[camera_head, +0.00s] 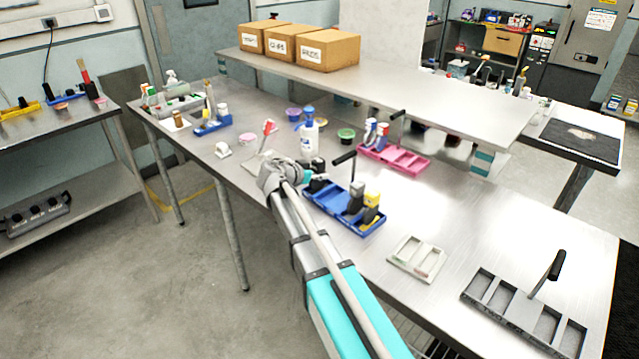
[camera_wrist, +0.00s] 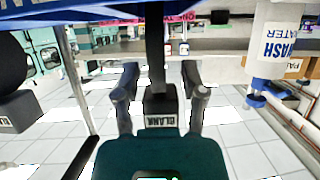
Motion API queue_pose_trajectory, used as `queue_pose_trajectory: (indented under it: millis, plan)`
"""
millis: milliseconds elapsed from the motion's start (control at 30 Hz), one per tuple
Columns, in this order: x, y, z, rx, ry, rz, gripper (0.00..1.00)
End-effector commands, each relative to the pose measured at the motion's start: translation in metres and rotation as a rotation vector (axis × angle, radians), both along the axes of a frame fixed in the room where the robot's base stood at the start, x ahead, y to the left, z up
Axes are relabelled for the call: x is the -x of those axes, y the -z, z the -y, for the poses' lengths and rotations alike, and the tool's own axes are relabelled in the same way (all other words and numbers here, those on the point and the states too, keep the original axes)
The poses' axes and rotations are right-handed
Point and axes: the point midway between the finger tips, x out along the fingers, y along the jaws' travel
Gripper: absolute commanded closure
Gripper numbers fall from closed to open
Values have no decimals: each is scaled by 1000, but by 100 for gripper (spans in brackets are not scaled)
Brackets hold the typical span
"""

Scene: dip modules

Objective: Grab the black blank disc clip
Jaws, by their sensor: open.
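In the wrist view, which looks upside down, a black block with a white "BLANK" label (camera_wrist: 160,105) sits between the two fingertips of my gripper (camera_wrist: 160,98). The fingers stand apart on either side of it, with gaps visible, so it does not look gripped. A dark upright bar runs from the block to the picture's top. In the head view my gripper (camera_head: 312,178) is at the left end of the blue tray (camera_head: 330,207), where my arm partly hides the black pieces. A second black labelled block (camera_wrist: 14,112) shows at the left of the wrist view.
A white wash bottle (camera_head: 309,139) stands close behind my gripper; it also shows in the wrist view (camera_wrist: 280,45). Black and yellow blocks (camera_head: 371,202) stand in the blue tray's right end. A pink tray (camera_head: 405,161) lies behind. A raised shelf (camera_head: 420,90) overhangs the back.

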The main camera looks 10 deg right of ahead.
Motion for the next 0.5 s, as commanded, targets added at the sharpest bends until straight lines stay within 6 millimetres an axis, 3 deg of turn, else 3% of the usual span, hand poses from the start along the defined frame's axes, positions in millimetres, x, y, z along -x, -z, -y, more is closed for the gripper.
queue_pose_trajectory:
  millis: [200, 500]
  plan:
    - [-10, 8, 15, 0, 0, 1, 46]
    - [-10, 8, 16, 0, 0, 1, 46]
